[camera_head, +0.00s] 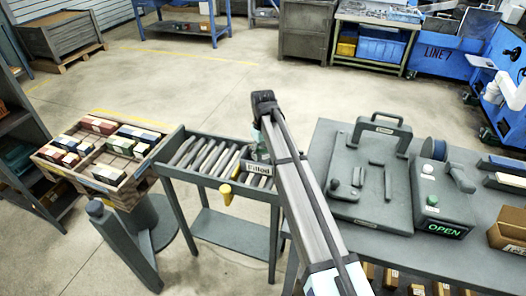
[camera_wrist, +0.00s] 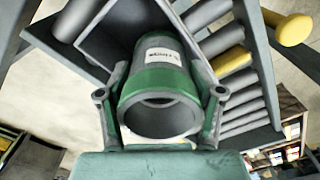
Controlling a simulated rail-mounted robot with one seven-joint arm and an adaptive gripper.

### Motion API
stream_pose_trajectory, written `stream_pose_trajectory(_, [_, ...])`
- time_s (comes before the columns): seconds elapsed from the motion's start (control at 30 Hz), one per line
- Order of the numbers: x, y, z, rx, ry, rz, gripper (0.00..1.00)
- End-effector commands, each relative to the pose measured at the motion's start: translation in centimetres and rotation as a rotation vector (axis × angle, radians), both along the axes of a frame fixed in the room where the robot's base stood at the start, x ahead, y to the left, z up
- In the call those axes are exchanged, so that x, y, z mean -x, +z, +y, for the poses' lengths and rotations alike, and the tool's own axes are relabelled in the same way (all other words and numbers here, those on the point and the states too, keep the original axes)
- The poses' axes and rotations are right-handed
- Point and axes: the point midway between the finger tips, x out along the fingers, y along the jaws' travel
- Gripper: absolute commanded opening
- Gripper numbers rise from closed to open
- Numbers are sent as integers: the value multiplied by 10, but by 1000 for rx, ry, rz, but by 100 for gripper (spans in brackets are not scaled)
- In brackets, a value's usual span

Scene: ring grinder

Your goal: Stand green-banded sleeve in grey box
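The green-banded sleeve (camera_wrist: 157,80) is a hollow grey tube with green bands and a white label. In the wrist view its open end faces the camera. My gripper (camera_wrist: 160,100) has a finger against each side of it. In the wrist view, grey walls (camera_wrist: 108,38) of a box-like compartment show behind the sleeve. I cannot tell whether the sleeve touches them.
Several grey rods (camera_head: 205,156) lie in the tray, and a yellow knob (camera_head: 226,193) sticks out at its front. A wooden crate of coloured boxes (camera_head: 101,152) stands left. A grey bench (camera_head: 390,245) with a handled plate and an "OPEN" sign is at right. Open floor lies behind.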

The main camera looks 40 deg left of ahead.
Motion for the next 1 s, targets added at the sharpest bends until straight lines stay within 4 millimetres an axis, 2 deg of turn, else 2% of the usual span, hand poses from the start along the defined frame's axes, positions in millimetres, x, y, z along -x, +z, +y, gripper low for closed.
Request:
stream_pose_trajectory(0.07, [2, -7, -2, 7, 0, 5, 89])
stream_pose_trajectory(0.57, [1, -2, -1, 4, 0, 2, 89])
stream_pose_trajectory(0.77, [0, 17, 0, 2, 0, 1, 89])
stream_pose_trajectory(1.0, [0, 63, 0, 1, 0, 0, 89])
